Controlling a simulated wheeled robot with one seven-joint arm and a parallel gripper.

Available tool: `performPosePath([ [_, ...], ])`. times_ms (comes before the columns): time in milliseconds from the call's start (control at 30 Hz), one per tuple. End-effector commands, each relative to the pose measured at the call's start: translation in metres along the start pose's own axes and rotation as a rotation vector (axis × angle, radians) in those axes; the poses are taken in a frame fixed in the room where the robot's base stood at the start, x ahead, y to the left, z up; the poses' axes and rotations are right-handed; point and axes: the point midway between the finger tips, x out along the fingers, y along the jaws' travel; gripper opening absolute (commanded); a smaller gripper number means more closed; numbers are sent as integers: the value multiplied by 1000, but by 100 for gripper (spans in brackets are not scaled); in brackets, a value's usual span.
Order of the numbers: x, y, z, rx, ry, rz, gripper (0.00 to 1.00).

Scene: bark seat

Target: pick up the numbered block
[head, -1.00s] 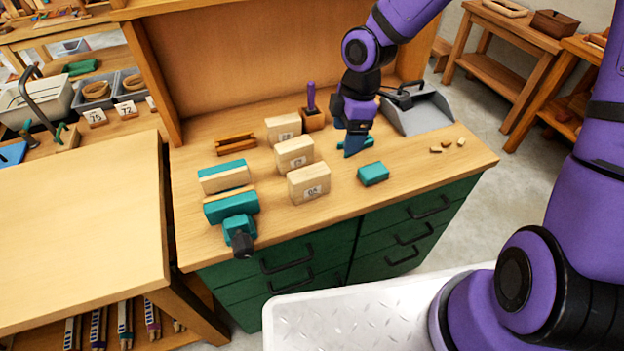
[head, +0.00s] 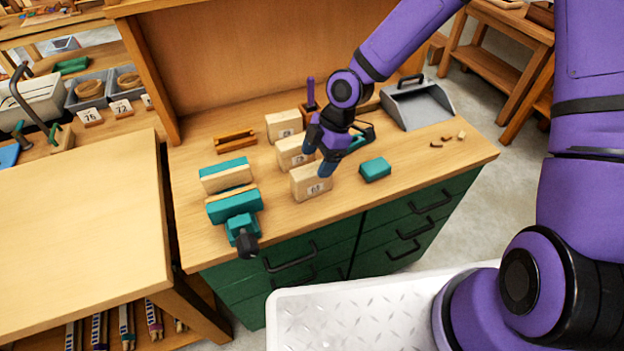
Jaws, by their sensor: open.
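Three pale wooden blocks stand in a diagonal row on the workbench, each with a small label on its front. The nearest block (head: 308,184) has a printed number too small to read surely. The middle block (head: 289,152) is partly covered by my gripper. The far block (head: 283,125) stands behind them. My gripper (head: 326,172) is open, pointing down at the right end of the nearest block. Its fingers overlap that block in the picture; I cannot tell whether they touch it.
A teal vise (head: 234,204) holding wood is on the left. A teal block (head: 375,169) lies to the right, with a grey dustpan (head: 417,105) behind. A wooden rack (head: 235,141) and small scraps (head: 447,139) also lie on the workbench (head: 415,160).

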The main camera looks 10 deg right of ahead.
Motion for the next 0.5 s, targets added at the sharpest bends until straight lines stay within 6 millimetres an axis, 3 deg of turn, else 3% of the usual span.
performPosePath([
  [167,7,0,-1,0,0,0,74],
  [500,45,-4,-4,0,1,-2,74],
])
